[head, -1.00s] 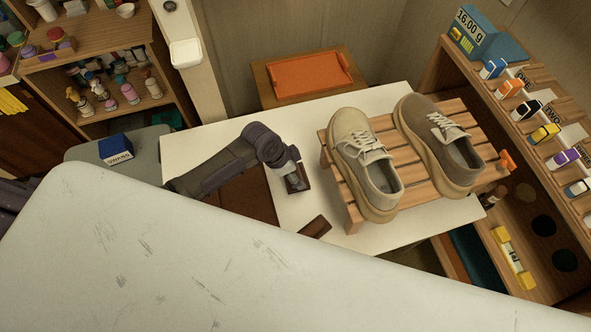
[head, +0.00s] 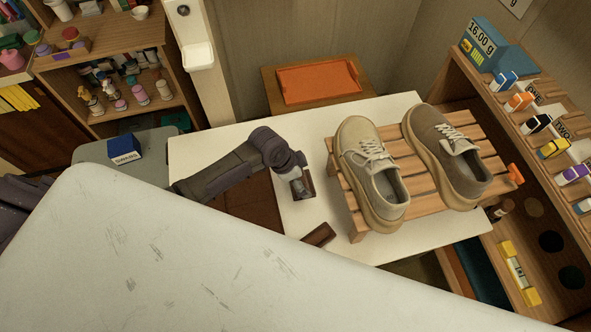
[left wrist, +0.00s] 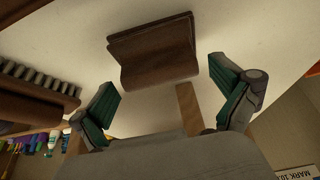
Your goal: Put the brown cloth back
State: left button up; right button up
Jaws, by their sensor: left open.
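The brown cloth (left wrist: 155,50) looks folded, with stacked edges, and rests on the white table top in the left wrist view. My left gripper (left wrist: 165,98) is open, its two green-padded fingers apart on either side just short of the cloth. Nothing shows held between them. In the head view my left gripper (head: 297,178) points down at a small brown piece, which seems to be this cloth (head: 306,187). The gripper partly covers it. My right gripper is not in view.
A slatted wooden rack (head: 408,178) with a pair of shoes (head: 372,170) stands right of the gripper. A brown brush (left wrist: 35,95) lies left of the cloth in the wrist view. A dark brown mat (head: 262,207) lies under my left arm. An orange tray (head: 318,82) is behind the table.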

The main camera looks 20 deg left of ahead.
pick_arm(q)
jog(key=v, duration=1.1)
jog(key=shift+r, duration=0.3)
